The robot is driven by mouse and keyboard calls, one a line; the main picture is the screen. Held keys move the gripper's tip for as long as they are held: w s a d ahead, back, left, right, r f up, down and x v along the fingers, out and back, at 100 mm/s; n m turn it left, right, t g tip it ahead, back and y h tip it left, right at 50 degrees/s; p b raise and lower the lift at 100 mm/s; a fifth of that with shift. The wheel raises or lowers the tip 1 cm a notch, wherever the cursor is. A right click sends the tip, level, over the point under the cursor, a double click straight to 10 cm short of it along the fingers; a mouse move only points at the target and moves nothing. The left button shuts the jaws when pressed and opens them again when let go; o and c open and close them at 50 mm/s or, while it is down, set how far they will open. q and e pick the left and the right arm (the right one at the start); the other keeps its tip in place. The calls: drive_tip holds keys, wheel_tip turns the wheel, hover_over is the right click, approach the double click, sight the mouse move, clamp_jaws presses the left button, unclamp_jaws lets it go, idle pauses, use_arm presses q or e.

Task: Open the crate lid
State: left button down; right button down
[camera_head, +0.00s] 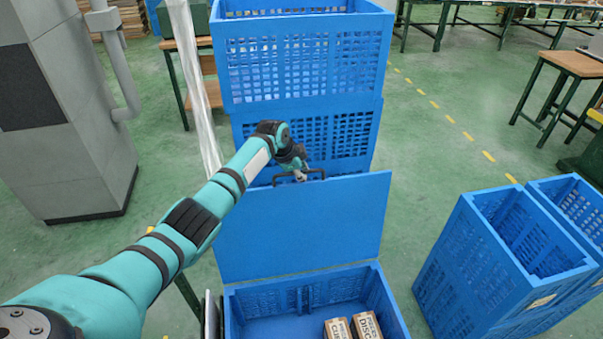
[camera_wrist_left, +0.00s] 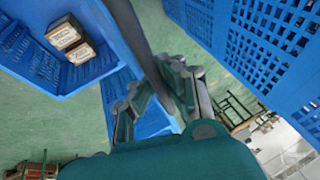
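The crate (camera_head: 262,322) is a blue open box at the bottom of the head view. Its flat blue lid (camera_head: 310,232) stands raised at the crate's far side, close to upright. My left gripper (camera_head: 300,176) is at this handle. In the left wrist view its fingers (camera_wrist_left: 160,88) lie on both sides of the lid's edge; whether they press on the handle is unclear. The crate (camera_wrist_left: 35,60) also shows there at upper left. My right gripper is not in view.
Two brown boxes (camera_head: 352,328) lie inside the crate. Tall stacked blue crates (camera_head: 305,65) stand just behind the lid. More blue crates (camera_head: 475,265) stand at the right. A grey cabinet (camera_head: 75,110) is at the left. Green floor (camera_head: 440,150) is free between the crates at right.

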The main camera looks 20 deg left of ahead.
use_arm(q)
drive_tip(key=c, duration=1.4)
unclamp_jaws()
drive_tip(key=shift+r, duration=0.35)
drive_tip(key=shift+f, duration=0.1)
drive_tip(key=v, duration=1.2)
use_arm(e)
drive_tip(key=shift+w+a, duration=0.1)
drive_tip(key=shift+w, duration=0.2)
